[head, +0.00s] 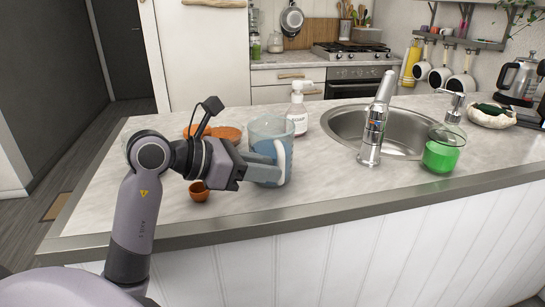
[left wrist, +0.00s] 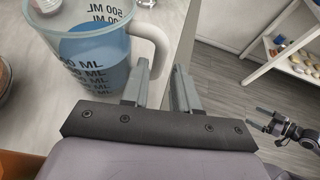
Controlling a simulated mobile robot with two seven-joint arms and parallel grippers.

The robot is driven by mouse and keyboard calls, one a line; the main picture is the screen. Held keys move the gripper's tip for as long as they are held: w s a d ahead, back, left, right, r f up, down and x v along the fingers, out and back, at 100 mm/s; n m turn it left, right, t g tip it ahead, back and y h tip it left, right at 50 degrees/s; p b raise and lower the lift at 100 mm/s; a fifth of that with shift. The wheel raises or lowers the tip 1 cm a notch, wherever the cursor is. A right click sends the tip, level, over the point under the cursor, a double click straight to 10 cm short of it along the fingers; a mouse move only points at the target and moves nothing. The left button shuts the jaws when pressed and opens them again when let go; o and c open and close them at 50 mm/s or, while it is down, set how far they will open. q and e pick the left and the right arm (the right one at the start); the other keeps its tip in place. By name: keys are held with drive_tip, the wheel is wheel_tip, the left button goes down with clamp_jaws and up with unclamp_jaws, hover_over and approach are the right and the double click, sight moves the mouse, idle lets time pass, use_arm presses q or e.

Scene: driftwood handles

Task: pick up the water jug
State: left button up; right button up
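The water jug (head: 268,132) is a clear measuring jug with blue water and a white handle (head: 287,157), upright on the counter. In the left wrist view the jug (left wrist: 92,50) is at upper left, with its handle (left wrist: 155,38) towards my fingers. My left gripper (head: 274,165) is beside the jug at handle height. In the left wrist view my left gripper (left wrist: 162,75) has its fingers apart, with the handle close to the fingertips; no grip on it shows. My right gripper (left wrist: 257,118) is at the right edge of the left wrist view, fingers apart and empty.
A small brown bowl (head: 199,192) sits below my left wrist, and an orange-brown dish (head: 226,132) lies behind it. A soap bottle (head: 298,112) stands behind the jug. The sink (head: 345,122), faucet (head: 372,135) and green soap dispenser (head: 441,153) are to the right.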

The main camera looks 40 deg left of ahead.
sight(281, 180)
use_arm(q)
drive_tip(key=x, duration=0.4)
drive_tip(key=shift+w, duration=0.15)
clamp_jaws()
drive_tip(key=shift+r+p, duration=0.1)
drive_tip(key=shift+p, duration=0.2)
